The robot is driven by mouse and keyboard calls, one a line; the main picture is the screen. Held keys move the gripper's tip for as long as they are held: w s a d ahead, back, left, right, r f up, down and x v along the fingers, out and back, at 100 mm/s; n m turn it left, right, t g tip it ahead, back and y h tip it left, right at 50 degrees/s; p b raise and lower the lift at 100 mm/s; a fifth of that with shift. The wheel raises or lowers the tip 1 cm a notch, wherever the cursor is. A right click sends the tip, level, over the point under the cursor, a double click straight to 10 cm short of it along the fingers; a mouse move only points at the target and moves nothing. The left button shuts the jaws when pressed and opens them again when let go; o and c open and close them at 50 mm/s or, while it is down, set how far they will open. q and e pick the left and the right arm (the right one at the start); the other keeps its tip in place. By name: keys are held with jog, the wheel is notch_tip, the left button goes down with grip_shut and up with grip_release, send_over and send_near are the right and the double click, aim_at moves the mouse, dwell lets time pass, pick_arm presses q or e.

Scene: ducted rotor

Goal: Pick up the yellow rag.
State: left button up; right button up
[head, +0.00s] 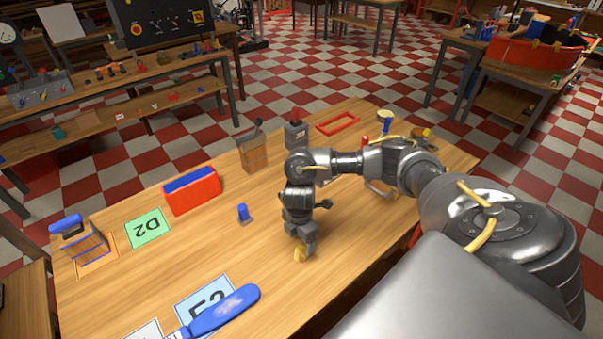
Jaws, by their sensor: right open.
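A small yellow piece, which looks like the yellow rag (298,255), lies on the wooden table at the tips of my right gripper. My right gripper (305,248) points down over it, with its jaws open. The gripper hides part of the rag, and I cannot tell whether the fingers touch it. My left gripper is out of the picture.
A red frame (338,123) lies at the back.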

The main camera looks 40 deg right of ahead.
aim_at(301, 248)
jog(key=shift+f, duration=0.2)
jog(key=shift+f, duration=0.25)
jog(key=f, duration=0.2)
jog(key=f+p, duration=0.1)
jog(key=shift+s+f, duration=0.3)
jog(key=shift+w+f, duration=0.1)
jog(key=shift+f, duration=0.45)
jog(key=shift+d, duration=0.1)
jog(key=c, duration=1)
jog(key=shift+c, duration=0.3)
jog(key=shift+r, duration=0.1)
